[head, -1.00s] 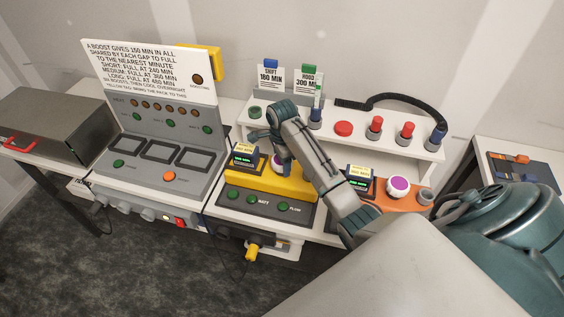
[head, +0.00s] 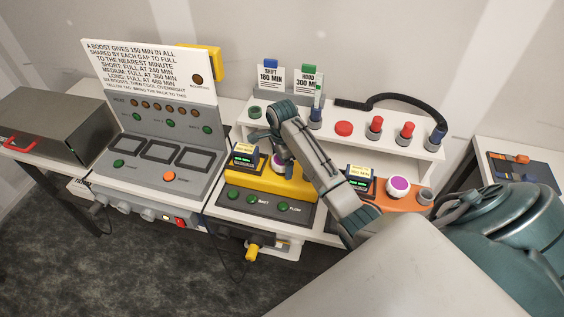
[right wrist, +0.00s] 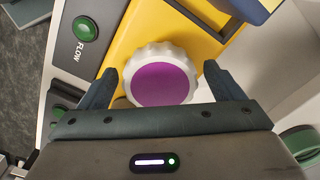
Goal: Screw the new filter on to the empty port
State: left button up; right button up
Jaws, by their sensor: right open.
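A white ribbed round filter with a purple top (right wrist: 160,83) sits on the yellow unit (right wrist: 190,30). In the head view the filter (head: 279,163) is partly covered by my arm. My right gripper (right wrist: 160,72) is open, with one finger on each side of the filter's near part; the fingers look apart from its rim. In the head view my right gripper (head: 283,150) is over the yellow unit. A similar purple-topped filter (head: 398,183) sits on the orange unit (head: 408,204). What lies under either filter is hidden. My left gripper is out of view.
A grey charging console (head: 160,170) stands left. Small display blocks, like the one on the orange unit (head: 359,180), stand beside the filters.

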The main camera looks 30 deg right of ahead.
jog(key=n, duration=0.6)
jog(key=shift+n, duration=0.4)
jog(key=n, duration=0.3)
jog(key=shift+n, duration=0.4)
jog(key=n, duration=1.5)
